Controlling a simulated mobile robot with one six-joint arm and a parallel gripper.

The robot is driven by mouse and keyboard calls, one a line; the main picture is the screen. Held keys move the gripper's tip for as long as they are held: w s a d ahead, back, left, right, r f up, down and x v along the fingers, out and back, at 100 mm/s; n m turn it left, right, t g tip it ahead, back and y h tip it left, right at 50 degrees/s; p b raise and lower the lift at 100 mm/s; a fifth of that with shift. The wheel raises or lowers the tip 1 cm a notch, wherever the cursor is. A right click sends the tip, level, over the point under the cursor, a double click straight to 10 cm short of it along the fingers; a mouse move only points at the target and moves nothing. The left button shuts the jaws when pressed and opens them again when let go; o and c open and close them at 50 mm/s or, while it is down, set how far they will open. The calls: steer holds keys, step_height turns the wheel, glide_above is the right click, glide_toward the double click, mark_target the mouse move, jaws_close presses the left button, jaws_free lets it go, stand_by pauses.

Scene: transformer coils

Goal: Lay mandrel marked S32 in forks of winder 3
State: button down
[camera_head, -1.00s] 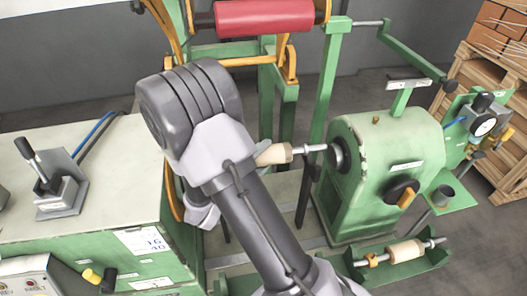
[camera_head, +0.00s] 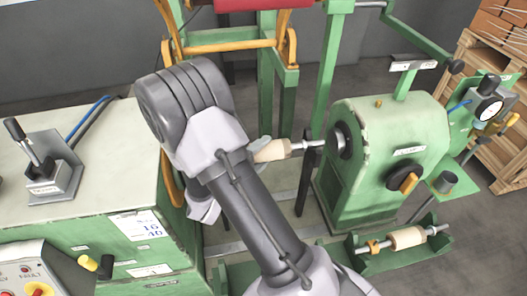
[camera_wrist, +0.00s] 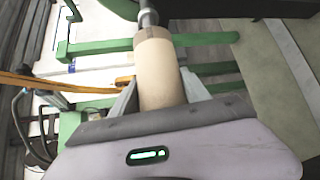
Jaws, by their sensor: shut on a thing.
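My gripper (camera_wrist: 160,92) is shut on a tan, wood-like mandrel (camera_wrist: 158,72), with one grey finger on each side of it. In the head view the mandrel (camera_head: 270,150) sticks out to the right of my arm, and its metal shaft (camera_head: 303,146) points at the green winder (camera_head: 392,150) on the right. The shaft end lies near the dark spindle face (camera_head: 343,140) and a dark upright part (camera_head: 309,155); I cannot tell whether it touches either. No S32 or winder number is readable.
Another tan mandrel (camera_head: 407,237) lies in a green tray (camera_head: 380,262) below the winder. A green cabinet (camera_head: 90,185) with a lever stands at left. A red roll (camera_head: 262,4) is at the top. Pallets (camera_head: 490,100) stand at back right.

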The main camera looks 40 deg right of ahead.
steer(key=shift+f+b, duration=0.25)
steer(key=shift+b, duration=0.1)
steer(key=shift+c, duration=2.2)
jaws_free()
steer(key=v, duration=0.7)
steer(key=shift+a+p, duration=0.3)
steer(key=shift+p, duration=0.1)
